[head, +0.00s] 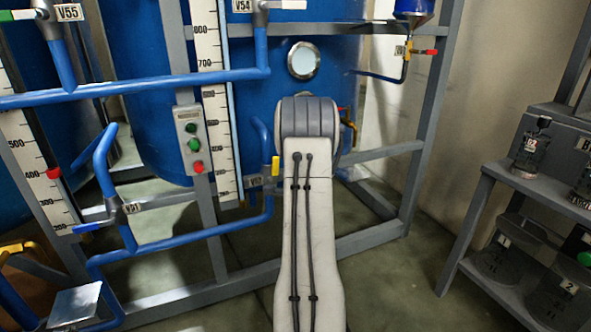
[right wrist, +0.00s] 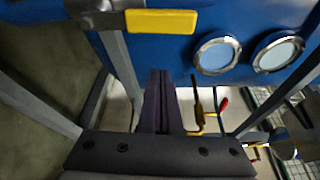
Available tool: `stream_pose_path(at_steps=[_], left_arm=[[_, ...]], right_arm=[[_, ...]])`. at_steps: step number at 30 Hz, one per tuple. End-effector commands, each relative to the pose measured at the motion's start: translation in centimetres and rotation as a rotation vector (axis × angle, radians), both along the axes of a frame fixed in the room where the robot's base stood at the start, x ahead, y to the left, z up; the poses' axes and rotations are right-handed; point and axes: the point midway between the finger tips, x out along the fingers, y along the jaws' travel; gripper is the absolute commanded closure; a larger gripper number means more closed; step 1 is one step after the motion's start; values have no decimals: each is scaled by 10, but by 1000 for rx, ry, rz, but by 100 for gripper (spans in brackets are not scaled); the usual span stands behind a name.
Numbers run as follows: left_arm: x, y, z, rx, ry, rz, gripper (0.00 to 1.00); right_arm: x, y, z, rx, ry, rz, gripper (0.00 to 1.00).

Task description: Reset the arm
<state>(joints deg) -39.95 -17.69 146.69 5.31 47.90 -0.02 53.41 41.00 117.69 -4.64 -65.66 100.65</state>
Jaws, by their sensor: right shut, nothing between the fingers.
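My right arm (head: 309,220) reaches forward from the bottom middle of the head view, its grey joint in front of a large blue tank (head: 262,120). That arm hides its own gripper in the head view. In the right wrist view my right gripper (right wrist: 159,76) has its two dark fingers together with nothing between them. A yellow valve handle (right wrist: 162,21) lies beyond the fingertips at the top of that view, apart from them. My left gripper is in neither view.
Blue pipes (head: 150,88) with valves and a grey frame (head: 425,130) surround the tanks. A control box (head: 192,139) with green and red buttons is left of my arm. A grey shelf (head: 487,182) with glass vessels stands at right. Bare floor (head: 400,280) lies between frame and shelf.

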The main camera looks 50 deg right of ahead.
Motion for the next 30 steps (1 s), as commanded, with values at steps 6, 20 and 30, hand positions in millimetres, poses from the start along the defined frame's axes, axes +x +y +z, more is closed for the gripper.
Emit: stream_pose_path(at_steps=[6, 20, 30], left_arm=[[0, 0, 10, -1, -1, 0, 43], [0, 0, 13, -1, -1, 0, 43], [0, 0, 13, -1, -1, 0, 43]], right_arm=[[-35, 34, 4, 3, 3, -3, 100], [-60, 66, 5, 1, 1, -1, 100], [-16, 108, 4, -14, 147, 118, 100]])
